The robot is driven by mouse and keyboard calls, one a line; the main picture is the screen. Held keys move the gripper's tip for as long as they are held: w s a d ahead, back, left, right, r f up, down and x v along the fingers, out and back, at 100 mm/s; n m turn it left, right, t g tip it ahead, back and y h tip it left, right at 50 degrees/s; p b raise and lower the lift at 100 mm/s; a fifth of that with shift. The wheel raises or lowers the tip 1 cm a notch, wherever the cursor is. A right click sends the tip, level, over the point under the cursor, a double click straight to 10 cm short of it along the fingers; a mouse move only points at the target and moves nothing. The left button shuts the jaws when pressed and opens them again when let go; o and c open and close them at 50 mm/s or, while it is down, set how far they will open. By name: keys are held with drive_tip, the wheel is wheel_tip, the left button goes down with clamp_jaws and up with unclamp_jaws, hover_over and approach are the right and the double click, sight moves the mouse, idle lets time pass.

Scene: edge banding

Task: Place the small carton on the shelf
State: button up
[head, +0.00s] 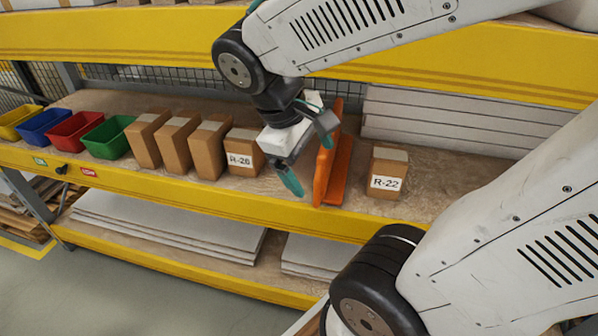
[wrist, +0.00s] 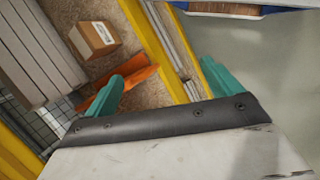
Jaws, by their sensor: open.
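A small brown carton labelled R-22 (head: 387,173) stands upright on the middle shelf (head: 440,193), right of the orange divider (head: 322,170). In the wrist view a brown carton (wrist: 95,38), seemingly the same one, lies beyond the orange divider (wrist: 130,82). Another short carton labelled R-26 (head: 243,152) stands left of the divider. My gripper (head: 308,153) is open and hangs over the shelf's front, just left of the divider and apart from the R-22 carton. Its teal fingers also show in the wrist view (wrist: 163,88), with nothing between them.
Several taller cartons (head: 175,143) stand in a row left of R-26. Yellow, blue, red and green bins (head: 105,137) sit further left. Grey boards (head: 450,120) lie behind R-22. A yellow beam (head: 150,38) runs above. White boards (head: 165,223) lie below.

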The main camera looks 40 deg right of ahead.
drive_tip(key=s+a+r+m+t+y, duration=0.2)
drive_tip(key=s+a+y, duration=0.1)
drive_tip(key=a+y, duration=0.1)
drive_tip(key=shift+s+a+m+t, duration=0.2)
drive_tip(key=shift+a+m+t, duration=0.2)
drive_tip(key=shift+a, duration=0.5)
